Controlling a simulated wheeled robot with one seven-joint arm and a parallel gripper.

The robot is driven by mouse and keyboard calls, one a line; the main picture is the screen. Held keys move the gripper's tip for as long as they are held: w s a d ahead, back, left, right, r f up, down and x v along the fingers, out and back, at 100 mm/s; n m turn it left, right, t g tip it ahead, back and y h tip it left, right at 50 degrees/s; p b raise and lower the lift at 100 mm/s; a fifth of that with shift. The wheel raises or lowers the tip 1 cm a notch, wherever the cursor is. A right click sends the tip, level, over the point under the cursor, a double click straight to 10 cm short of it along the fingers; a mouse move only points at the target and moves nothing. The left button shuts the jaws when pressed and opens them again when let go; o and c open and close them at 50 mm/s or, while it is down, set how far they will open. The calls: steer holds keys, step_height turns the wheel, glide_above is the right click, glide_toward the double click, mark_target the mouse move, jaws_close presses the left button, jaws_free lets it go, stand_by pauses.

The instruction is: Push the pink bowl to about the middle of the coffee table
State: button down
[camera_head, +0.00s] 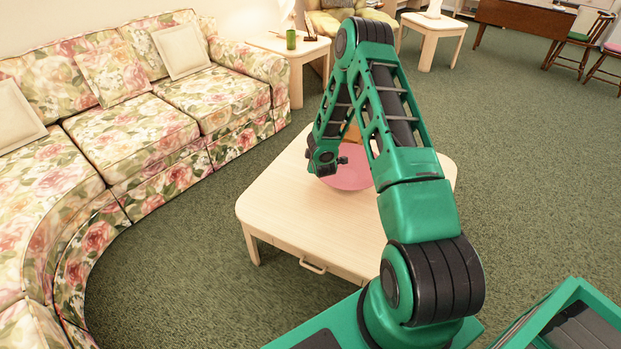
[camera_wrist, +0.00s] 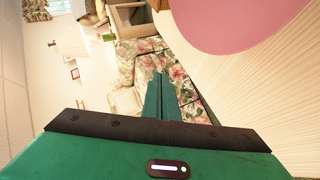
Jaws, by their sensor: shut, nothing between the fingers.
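The pink bowl (camera_head: 347,181) is on the pale wooden coffee table (camera_head: 290,215), partly hidden behind my arm in the head view. In the wrist view the bowl (camera_wrist: 235,18) is a large pink shape at the upper right, over the pale tabletop (camera_wrist: 285,90). My gripper (camera_head: 342,160) is at the bowl's left far side in the head view. In the wrist view my gripper's two green fingers (camera_wrist: 161,85) are together and empty, with a visible gap in the picture between them and the bowl. I cannot tell whether any other part touches it.
An orange-brown item (camera_head: 352,132) shows partly behind my arm near the table's far side. A floral sofa (camera_head: 135,130) stands left of the table. A side table (camera_head: 290,47) with a green cup (camera_head: 291,39) is behind. Green carpet lies open at right.

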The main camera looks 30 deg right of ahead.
mark_target(324, 179)
steer(key=s+a+f+n+t+h, duration=0.1)
steer(key=s+a+f+n+t, duration=0.15)
steer(key=f, duration=0.55)
steer(key=s+a+f+n+t+h, duration=0.1)
steer(key=s+a+f+t, duration=0.2)
steer(key=f, duration=0.4)
steer(key=w+d, duration=0.5)
steer(key=w, duration=0.1)
steer(key=shift+d+g, duration=0.25)
steer(key=shift+g, duration=0.2)
steer(key=shift+f, duration=0.1)
steer(key=s+d, duration=0.1)
steer(key=d, duration=0.1)
steer(key=s+d, duration=0.2)
steer(key=shift+s+d, duration=0.2)
steer(key=shift+d, duration=0.2)
steer(key=shift+a, duration=0.4)
